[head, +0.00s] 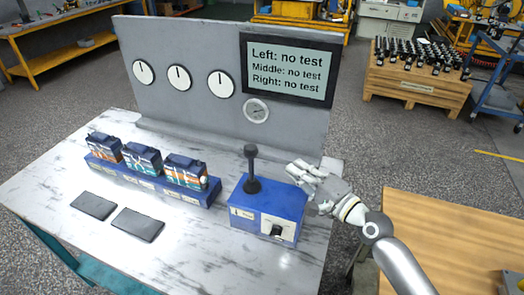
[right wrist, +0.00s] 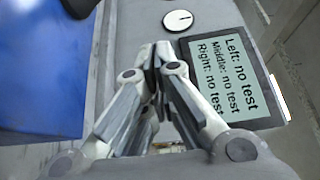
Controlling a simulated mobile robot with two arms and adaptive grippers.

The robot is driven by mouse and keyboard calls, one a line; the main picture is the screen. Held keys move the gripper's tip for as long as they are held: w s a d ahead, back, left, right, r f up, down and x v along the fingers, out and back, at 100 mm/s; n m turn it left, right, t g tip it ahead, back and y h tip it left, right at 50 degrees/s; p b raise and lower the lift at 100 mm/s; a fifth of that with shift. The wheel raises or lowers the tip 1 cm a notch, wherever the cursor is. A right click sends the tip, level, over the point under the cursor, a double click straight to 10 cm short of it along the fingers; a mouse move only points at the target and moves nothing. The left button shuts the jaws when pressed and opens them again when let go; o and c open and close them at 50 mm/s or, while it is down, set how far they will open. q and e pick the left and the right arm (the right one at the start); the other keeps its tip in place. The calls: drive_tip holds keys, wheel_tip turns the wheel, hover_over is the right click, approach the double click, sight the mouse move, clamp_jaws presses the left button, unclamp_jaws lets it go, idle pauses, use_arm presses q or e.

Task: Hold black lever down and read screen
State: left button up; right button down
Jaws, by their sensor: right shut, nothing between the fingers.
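The black lever (head: 251,168) stands upright on top of a blue box (head: 266,212) on the marble-topped table. The screen (head: 288,70) on the grey panel reads "Left: no test, Middle: no test, Right: no test". The screen also shows in the right wrist view (right wrist: 228,78). My right gripper (head: 296,170) is shut and empty, just right of the lever near the box's back right corner, apart from the lever. In the right wrist view its fingertips (right wrist: 156,55) are together. My left gripper is not in view.
Three white dials (head: 180,78) and a small gauge (head: 256,111) are on the panel. A wooden table (head: 450,235) stands at the right.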

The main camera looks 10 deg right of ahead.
sight(251, 162)
drive_tip(key=shift+s+r, duration=0.3)
drive_tip(key=shift+s, duration=0.25)
drive_tip(key=shift+w+a, duration=0.1)
drive_tip(key=shift+w, duration=0.05)
drive_tip(key=p+x, duration=0.1)
drive_tip(key=x, duration=0.6)
drive_tip(key=shift+p, duration=0.35)
drive_tip(key=a+p, duration=0.2)
drive_tip(key=a, duration=0.1)
drive_tip(key=shift+w+a, duration=0.15)
drive_tip(key=shift+a, duration=0.15)
drive_tip(key=shift+s+a+p, duration=0.25)
drive_tip(key=shift+s+p, duration=0.05)
drive_tip(key=shift+s, duration=0.05)
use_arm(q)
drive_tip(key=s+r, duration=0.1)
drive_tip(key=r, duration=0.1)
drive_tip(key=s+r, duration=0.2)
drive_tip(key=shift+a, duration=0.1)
use_arm(e)
drive_tip(key=shift+w+f, duration=0.1)
drive_tip(key=shift+f, duration=0.05)
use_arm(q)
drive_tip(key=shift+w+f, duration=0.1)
